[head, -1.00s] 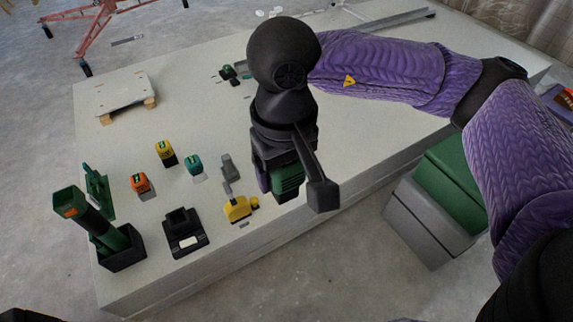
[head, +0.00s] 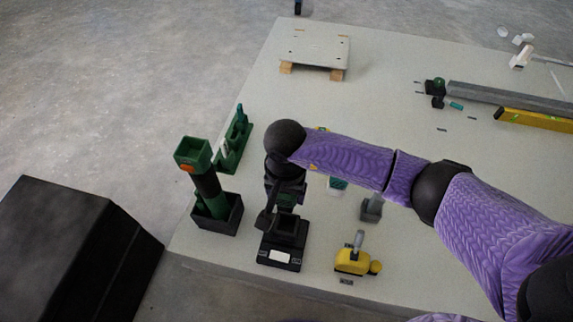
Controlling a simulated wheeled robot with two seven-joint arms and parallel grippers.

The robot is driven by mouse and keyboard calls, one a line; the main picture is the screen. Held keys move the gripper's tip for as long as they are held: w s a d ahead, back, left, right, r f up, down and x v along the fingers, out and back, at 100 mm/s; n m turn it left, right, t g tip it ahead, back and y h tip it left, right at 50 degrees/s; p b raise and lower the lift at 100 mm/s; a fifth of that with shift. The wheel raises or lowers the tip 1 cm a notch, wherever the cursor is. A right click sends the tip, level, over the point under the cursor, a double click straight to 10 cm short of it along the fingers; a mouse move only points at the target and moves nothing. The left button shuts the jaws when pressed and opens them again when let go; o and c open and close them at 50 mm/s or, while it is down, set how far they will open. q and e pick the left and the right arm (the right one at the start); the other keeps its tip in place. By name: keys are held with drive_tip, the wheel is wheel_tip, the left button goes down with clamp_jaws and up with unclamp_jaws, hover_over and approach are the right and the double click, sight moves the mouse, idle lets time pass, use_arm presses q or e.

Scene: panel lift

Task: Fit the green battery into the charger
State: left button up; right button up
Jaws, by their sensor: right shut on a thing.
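The charger (head: 281,250), a black block with a raised socket and a pale label, stands near the table's front edge. My right gripper (head: 286,197) is directly above it, pointing down. It is shut on the green battery (head: 288,201), of which only a small green patch shows between the dark gripper parts. The battery's lower end is over the charger's socket; I cannot tell whether it touches or is inside. My left gripper is not in view.
A green tool (head: 195,155) stands in a black holder (head: 217,217) left of the charger, with another green tool (head: 236,140) behind. A yellow tool (head: 352,261) and a grey block (head: 371,209) are to the right. A teal battery (head: 338,184) is partly behind my arm.

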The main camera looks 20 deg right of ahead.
drive_tip(key=shift+f, duration=0.9)
drive_tip(key=shift+s+f+b, duration=0.1)
drive_tip(key=shift+f+b, duration=0.45)
use_arm(q)
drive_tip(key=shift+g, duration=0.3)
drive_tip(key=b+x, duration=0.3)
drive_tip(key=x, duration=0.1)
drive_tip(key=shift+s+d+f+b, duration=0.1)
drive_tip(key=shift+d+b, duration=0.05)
drive_tip(key=shift+b, duration=0.15)
use_arm(e)
wheel_tip(320, 180, down, 5)
drive_tip(key=shift+s+f, duration=0.1)
drive_tip(key=shift+f, duration=0.05)
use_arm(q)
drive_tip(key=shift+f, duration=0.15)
use_arm(e)
drive_tip(key=shift+f, duration=0.2)
